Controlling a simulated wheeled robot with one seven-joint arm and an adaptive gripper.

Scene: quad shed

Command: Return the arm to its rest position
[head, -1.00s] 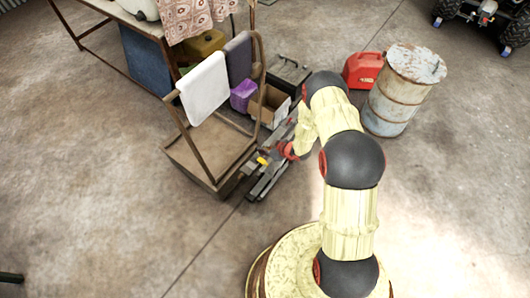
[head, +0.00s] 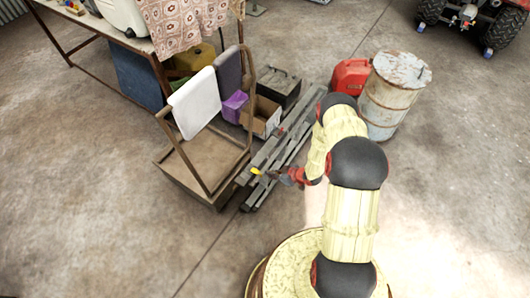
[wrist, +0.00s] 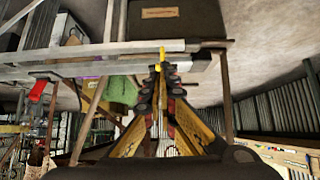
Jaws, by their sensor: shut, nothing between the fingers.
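My gripper (head: 262,172) is at the end of my bent arm, low in the middle of the head view. It hangs over or beside the near end of a stack of grey bars (head: 290,150); the exact gap cannot be told. In the wrist view my gripper (wrist: 162,72) has its dark fingers together. A small yellow piece shows at the fingertips, and I see nothing else held. My arm reaches forward from the base and folds back toward the left.
A cardboard box (head: 266,117), a red can (head: 350,76) and a rusty drum (head: 393,95) stand beyond. Floor at left and right is clear.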

